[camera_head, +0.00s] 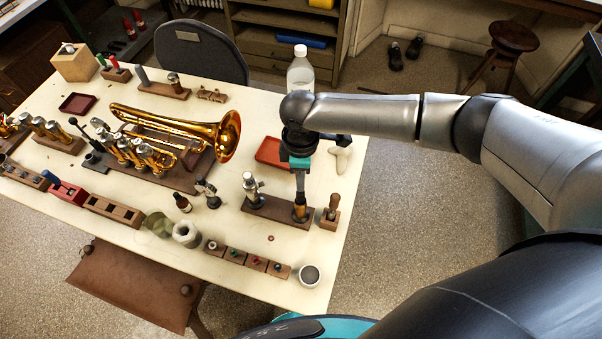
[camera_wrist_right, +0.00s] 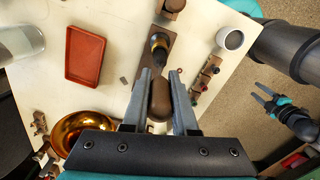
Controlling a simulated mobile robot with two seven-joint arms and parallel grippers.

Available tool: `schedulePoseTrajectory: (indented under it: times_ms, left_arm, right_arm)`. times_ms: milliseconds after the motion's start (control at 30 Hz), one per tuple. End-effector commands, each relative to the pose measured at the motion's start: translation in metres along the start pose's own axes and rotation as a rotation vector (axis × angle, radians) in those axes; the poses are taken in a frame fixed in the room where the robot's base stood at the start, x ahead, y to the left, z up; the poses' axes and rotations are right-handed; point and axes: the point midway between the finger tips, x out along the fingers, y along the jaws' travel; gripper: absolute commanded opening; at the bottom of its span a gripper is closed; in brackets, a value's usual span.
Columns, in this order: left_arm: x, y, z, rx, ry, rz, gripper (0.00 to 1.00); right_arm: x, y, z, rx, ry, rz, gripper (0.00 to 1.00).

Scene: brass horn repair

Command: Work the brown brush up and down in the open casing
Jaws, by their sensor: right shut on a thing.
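My right gripper (camera_head: 299,190) points down over the dark wooden stand at the table's right end. In the right wrist view it (camera_wrist_right: 160,78) is shut on the brown handle of the brush (camera_wrist_right: 159,98). The casing also shows in the wrist view (camera_wrist_right: 159,44). The brush's lower end is hidden, so I cannot tell how deep it sits. My left gripper (camera_wrist_right: 265,98) is open and empty, off the table in the wrist view.
A valve piece (camera_head: 251,187) stands on the same stand, left of the casing. A small wooden block (camera_head: 329,221) is close on the right. A white cup (camera_head: 309,276) stands at the front edge.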

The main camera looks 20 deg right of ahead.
Motion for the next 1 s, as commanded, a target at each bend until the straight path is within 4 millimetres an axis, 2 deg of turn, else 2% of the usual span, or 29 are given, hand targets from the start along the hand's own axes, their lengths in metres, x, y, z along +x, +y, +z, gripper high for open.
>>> schedulePoseTrajectory:
  times_ms: [700, 1000]
  left_arm:
    - [0.029, 0.000, 0.003, 0.000, 0.000, 0.000, 0.50]
    - [0.019, 0.000, 0.002, 0.000, 0.000, -0.001, 0.50]
  right_arm:
    - [0.052, -0.001, 0.000, 0.000, -0.001, -0.002, 0.00]
    - [0.043, 0.000, 0.000, 0.000, 0.000, -0.001, 0.00]
